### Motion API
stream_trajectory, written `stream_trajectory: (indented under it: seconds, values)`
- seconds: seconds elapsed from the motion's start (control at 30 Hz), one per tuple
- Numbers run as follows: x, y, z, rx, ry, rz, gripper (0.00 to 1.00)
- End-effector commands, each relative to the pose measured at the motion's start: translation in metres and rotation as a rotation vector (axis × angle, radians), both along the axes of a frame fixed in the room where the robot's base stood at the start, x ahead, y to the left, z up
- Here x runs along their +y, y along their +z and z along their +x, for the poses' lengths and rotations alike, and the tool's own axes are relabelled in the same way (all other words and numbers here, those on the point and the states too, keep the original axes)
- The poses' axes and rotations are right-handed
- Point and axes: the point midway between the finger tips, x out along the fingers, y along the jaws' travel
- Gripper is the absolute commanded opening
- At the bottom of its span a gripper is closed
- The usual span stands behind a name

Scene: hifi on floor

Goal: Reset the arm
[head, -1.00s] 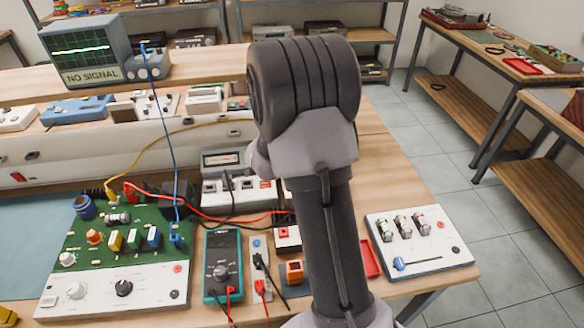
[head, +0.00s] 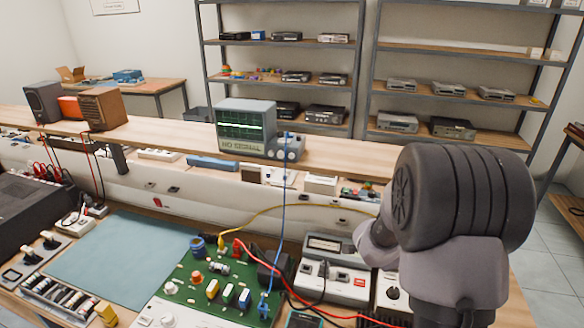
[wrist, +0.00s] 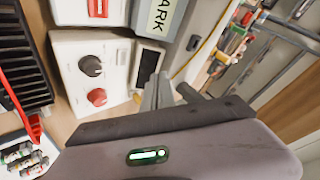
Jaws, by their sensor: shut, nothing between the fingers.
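My arm (head: 455,220) fills the right side of the head view, with its dark ribbed joint raised above the bench. The gripper end is hidden behind the arm there. In the wrist view my gripper (wrist: 168,92) shows as grey fingers beyond the pale housing with a green light. It is shut and empty, and appears above the bench near a white box with a black knob and a red knob (wrist: 92,82).
A green circuit board (head: 215,285) with blue, yellow and red leads lies on the bench. A monitor reading NO SIGNAL (head: 246,128) stands on the raised shelf. White instrument boxes (head: 333,270) sit close to the arm. A blue mat (head: 125,258) is bare at left.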

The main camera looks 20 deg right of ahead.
Motion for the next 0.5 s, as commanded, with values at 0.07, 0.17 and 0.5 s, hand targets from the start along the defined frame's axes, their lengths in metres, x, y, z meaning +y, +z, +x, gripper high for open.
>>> stream_trajectory:
  seconds: [0.07, 0.17, 0.5]
  values:
    - [0.045, 0.043, 0.015, -0.048, 0.153, 0.03, 0.0]
    - [0.133, 0.103, 0.009, -0.074, 0.441, 0.077, 0.0]
    - [0.316, 0.165, -0.205, 0.191, 1.211, 0.026, 0.0]
